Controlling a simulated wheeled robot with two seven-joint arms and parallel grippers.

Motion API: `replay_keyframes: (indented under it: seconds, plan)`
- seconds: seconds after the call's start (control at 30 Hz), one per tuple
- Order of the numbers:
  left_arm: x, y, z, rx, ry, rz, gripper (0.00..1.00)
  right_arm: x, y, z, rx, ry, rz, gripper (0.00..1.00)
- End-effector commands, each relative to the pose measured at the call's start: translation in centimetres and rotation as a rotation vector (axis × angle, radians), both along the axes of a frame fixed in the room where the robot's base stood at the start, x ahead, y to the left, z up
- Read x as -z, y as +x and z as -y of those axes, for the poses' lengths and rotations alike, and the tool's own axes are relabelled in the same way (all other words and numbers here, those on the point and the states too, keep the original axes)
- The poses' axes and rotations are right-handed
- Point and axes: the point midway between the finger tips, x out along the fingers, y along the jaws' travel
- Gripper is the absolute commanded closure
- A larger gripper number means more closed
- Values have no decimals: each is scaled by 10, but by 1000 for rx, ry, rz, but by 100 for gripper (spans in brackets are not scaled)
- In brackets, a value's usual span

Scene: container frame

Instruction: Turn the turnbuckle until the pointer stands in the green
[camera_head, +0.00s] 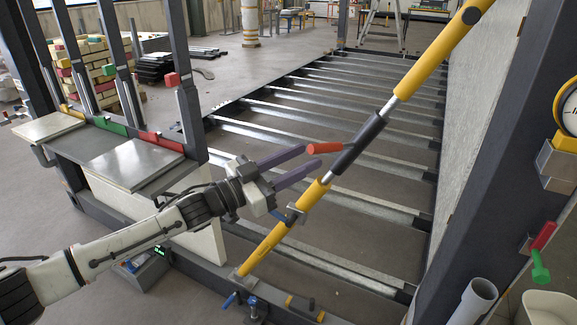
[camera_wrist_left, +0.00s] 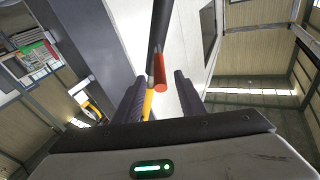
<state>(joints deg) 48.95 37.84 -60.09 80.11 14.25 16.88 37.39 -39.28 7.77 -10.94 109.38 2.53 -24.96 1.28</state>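The turnbuckle's dark sleeve (camera_head: 358,142) sits between two threaded ends on a slanting yellow brace (camera_head: 425,62). A red handle (camera_head: 325,148) sticks out of the sleeve to the left. My left gripper (camera_head: 311,157) is open, its two dark fingers reaching toward the handle. In the left wrist view the red handle (camera_wrist_left: 160,75) shows between the open fingertips (camera_wrist_left: 160,79); I see no clear contact. A round gauge with a yellow rim (camera_head: 569,108) is cut by the right edge; its pointer and green zone cannot be read. My right gripper is out of view.
A dark post (camera_head: 490,150) stands right of the brace. A rack with light plates (camera_head: 135,163) is at left, near my arm. Metal crossbars (camera_head: 330,118) span the frame behind. A grey pipe (camera_head: 473,302) stands at the lower right.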

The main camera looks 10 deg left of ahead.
Motion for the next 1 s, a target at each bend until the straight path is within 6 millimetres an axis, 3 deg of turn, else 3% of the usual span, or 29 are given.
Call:
replay_keyframes:
  seconds: [0.23,0.67,0.77,0.83,1.0]
  plan:
    - [5,-22,-24,-1,-1,1,64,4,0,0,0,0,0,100]
    - [8,-26,-25,-1,-2,-4,64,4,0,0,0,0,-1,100]
    - [26,-33,-16,-7,-7,-31,64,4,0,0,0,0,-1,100]
    - [49,-44,-5,-20,-14,-67,64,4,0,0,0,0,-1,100]
    - [125,-84,18,-96,-22,-196,64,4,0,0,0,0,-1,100]
